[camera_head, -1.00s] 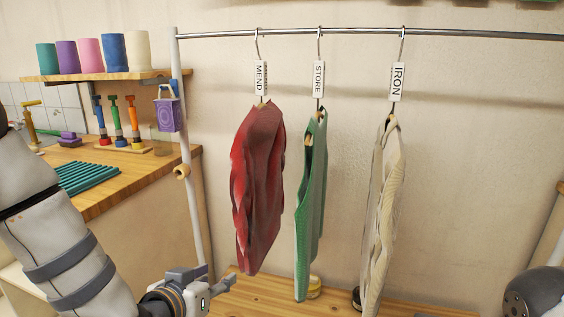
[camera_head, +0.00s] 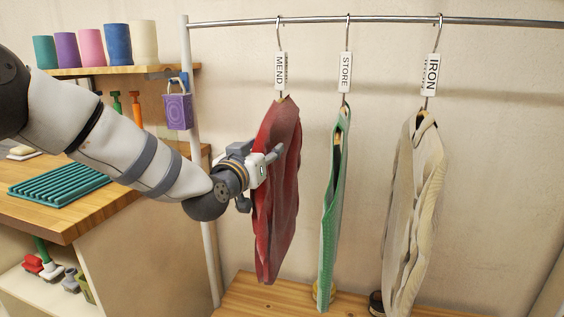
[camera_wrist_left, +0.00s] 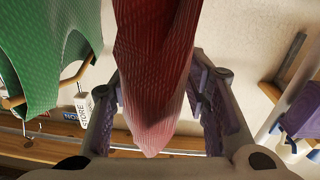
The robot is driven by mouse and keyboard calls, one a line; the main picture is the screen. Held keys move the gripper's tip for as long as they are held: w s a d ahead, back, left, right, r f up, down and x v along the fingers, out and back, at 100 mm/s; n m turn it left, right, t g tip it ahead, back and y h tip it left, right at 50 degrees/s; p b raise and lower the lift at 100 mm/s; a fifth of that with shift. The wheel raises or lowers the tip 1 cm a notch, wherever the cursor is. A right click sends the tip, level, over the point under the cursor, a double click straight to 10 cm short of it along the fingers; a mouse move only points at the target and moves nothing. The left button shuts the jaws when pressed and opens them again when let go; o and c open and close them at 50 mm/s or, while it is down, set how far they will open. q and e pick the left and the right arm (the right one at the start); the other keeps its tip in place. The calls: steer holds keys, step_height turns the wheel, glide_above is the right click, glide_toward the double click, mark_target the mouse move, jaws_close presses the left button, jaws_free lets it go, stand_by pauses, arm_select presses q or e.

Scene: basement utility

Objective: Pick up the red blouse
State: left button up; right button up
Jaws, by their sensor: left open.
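The red blouse (camera_head: 278,225) hangs from the rail on a hanger tagged MEND. My left gripper (camera_head: 273,156) is at the blouse's left side, at about its middle height in the head view. In the left wrist view, the open fingers of the left gripper (camera_wrist_left: 160,108) stand on either side of the red blouse (camera_wrist_left: 155,55), with cloth between them and a gap beside it. The blouse still hangs freely. The far finger is partly hidden by the cloth in the head view. My right gripper is not in view.
A green garment (camera_head: 330,225) tagged STORE hangs close to the right, then a cream garment (camera_head: 413,215) tagged IRON. The metal rail (camera_head: 390,19) runs above. A white post (camera_head: 208,240) with a purple box (camera_head: 177,111) stands left, beside the wooden counter (camera_head: 50,215).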

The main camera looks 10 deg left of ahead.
arm_select(q)
steer(key=shift+w+d+f, duration=0.1)
steer(key=shift+w+f, duration=0.05)
steer(key=shift+w, duration=0.85)
jaws_close()
